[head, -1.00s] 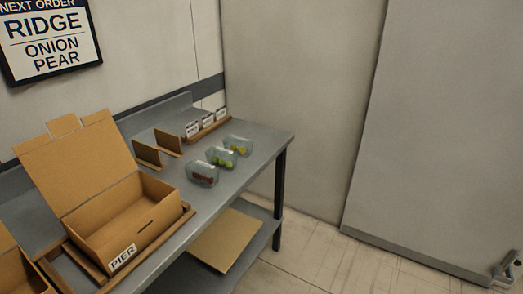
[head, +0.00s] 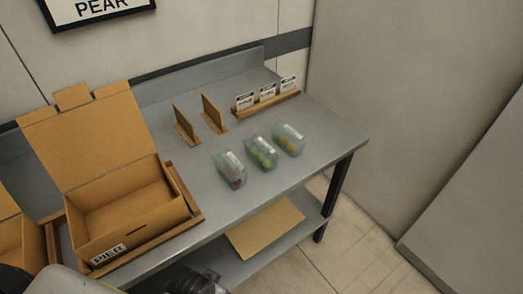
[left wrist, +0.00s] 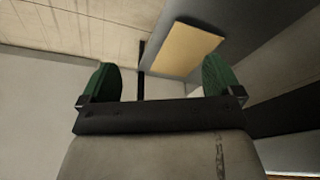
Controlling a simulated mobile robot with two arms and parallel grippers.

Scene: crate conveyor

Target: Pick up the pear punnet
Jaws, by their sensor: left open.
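Three clear punnets stand in a slanted row on the grey table in the head view. The nearest punnet (head: 230,170) holds dark reddish produce, the middle punnet (head: 262,153) holds green round fruit, and the far punnet (head: 289,140) holds yellow produce. The contents are too small to tell for sure which is pear; no label is readable on them. My left gripper (left wrist: 160,76) shows in the left wrist view with its two green fingers wide apart and nothing between them. Dark parts of my arm show at the bottom of the head view, well short of the punnets. My right gripper is not in view.
An open cardboard box (head: 137,238) labelled PIER sits in a wooden frame left of the punnets. Two upright brown dividers (head: 186,125) and a wooden card rack (head: 265,105) stand behind them. A lower shelf (head: 240,270) holds a flat cardboard sheet (head: 265,228). The table's right end is clear.

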